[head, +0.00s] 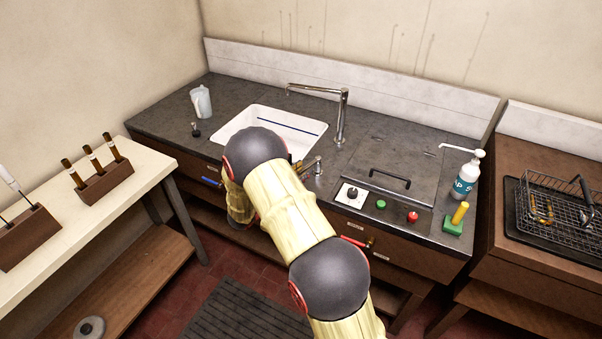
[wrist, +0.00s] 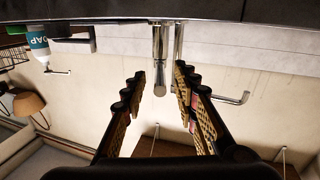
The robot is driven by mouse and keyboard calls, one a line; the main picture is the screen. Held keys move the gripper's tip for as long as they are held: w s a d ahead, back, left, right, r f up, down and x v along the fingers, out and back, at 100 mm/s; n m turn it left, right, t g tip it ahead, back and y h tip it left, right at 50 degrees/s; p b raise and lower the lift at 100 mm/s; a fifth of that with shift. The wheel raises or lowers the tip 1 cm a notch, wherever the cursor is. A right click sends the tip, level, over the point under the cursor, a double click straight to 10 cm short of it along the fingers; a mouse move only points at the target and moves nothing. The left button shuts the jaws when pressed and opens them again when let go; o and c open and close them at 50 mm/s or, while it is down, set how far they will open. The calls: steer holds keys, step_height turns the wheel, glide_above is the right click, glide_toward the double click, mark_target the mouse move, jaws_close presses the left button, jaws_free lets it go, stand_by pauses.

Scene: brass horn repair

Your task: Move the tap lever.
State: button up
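The chrome tap (head: 342,118) stands behind the white sink (head: 250,113), its spout bent left over the basin. The short chrome tap lever (head: 318,164) stands at the front right of the sink. In the wrist view, which is upside down, the lever (wrist: 160,60) shows as a vertical chrome cylinder between the fingertips in the picture. The tap spout (wrist: 235,97) is to its right. My gripper (wrist: 161,76) is open, with a gap on each side of the lever; I cannot tell the depth between them. In the head view my arm mostly hides the gripper.
Right of the sink are a dark lid with a handle (head: 376,178), a green button (head: 381,204), a red button (head: 412,217) and a soap bottle (head: 464,182). A grey jug (head: 201,102) stands left. A wire basket (head: 552,207) is far right.

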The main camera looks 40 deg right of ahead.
steer(key=shift+c, duration=1.4)
steer(key=c, duration=0.4)
jaws_close()
